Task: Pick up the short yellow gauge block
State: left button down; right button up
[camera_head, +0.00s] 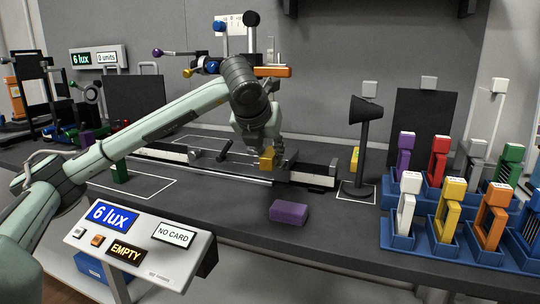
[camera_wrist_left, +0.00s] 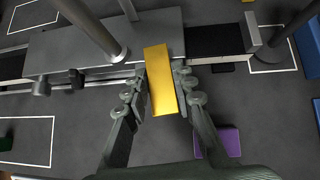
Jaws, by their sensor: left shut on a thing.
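A yellow block (camera_head: 267,160) is held in my left gripper (camera_head: 262,147), over the dark rail fixture on the bench. In the left wrist view the yellow block (camera_wrist_left: 161,80) stands between the two fingers of the left gripper (camera_wrist_left: 160,92), which are shut on its sides. I cannot tell whether the block's lower end touches the fixture. Another yellow piece (camera_head: 355,158) stands further right, partly hidden by the black lamp. My right gripper is not in view.
A purple block (camera_head: 289,212) lies on the bench in front of the rail (camera_head: 220,166). A green block (camera_head: 119,172) stands at left. The black lamp (camera_head: 363,140) stands right of the rail. Blue racks (camera_head: 395,236) with coloured gauges fill the right side. A display box (camera_head: 140,247) is at front left.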

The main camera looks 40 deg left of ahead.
aim_at(270, 153)
pick_arm(q)
jog(key=shift+r, duration=0.15)
notch_tip(270, 153, up, 4)
jog(key=shift+r, duration=0.2)
jog(key=s+a+r, duration=0.5)
jog(key=s+r, duration=0.1)
jog(key=s, duration=0.4)
jog(key=shift+a+r+b, duration=0.2)
jog(key=shift+a+b, duration=0.2)
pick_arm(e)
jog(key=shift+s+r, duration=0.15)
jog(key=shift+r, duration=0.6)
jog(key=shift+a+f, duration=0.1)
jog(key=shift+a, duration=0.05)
